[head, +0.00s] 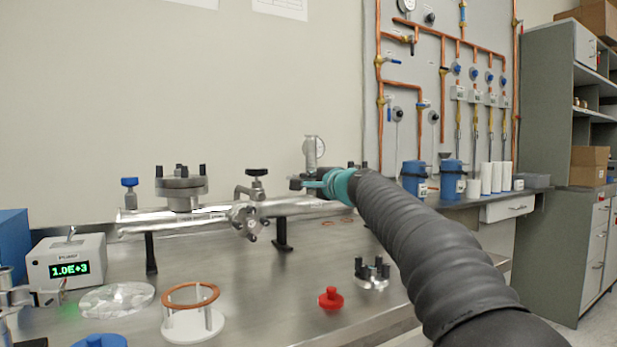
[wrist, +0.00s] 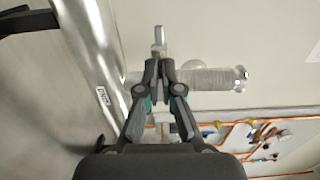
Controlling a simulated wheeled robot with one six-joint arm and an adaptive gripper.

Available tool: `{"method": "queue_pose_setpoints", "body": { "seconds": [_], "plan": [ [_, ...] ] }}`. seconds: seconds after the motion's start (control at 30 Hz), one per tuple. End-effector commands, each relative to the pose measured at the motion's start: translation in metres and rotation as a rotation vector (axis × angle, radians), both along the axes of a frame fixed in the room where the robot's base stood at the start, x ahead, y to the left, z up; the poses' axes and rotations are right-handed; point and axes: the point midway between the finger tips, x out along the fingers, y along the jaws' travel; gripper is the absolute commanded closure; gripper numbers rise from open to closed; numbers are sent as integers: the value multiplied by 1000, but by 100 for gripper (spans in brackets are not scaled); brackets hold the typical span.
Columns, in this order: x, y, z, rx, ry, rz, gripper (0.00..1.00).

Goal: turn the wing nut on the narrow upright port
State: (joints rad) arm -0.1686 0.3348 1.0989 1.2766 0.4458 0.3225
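The narrow upright port (head: 311,158) rises from the right part of the steel manifold tube (head: 290,206). In the wrist view the port (wrist: 205,79) lies sideways, just right of my fingers. A small grey metal piece, seemingly the wing nut (wrist: 158,38), shows at my fingertips. My gripper (wrist: 158,62) has its two fingers drawn close together, with this piece between their tips; the exact contact is hard to see. In the head view my gripper (head: 304,183) is at the port's base, and the wing nut is hidden there.
A wide flanged port (head: 181,187) and a valve (head: 256,185) stand along the tube to the left. A red knob (head: 331,298), a bolted fitting (head: 372,272) and a white stand with a copper ring (head: 190,296) lie on the bench. Blue canisters (head: 414,178) stand behind.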

Motion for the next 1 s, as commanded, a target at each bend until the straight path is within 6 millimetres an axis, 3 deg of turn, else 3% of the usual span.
{"method": "queue_pose_setpoints", "body": {
  "seconds": [1.0],
  "plan": [
    [-2, 3, 0, 802, 540, 2, 100]
  ]
}}
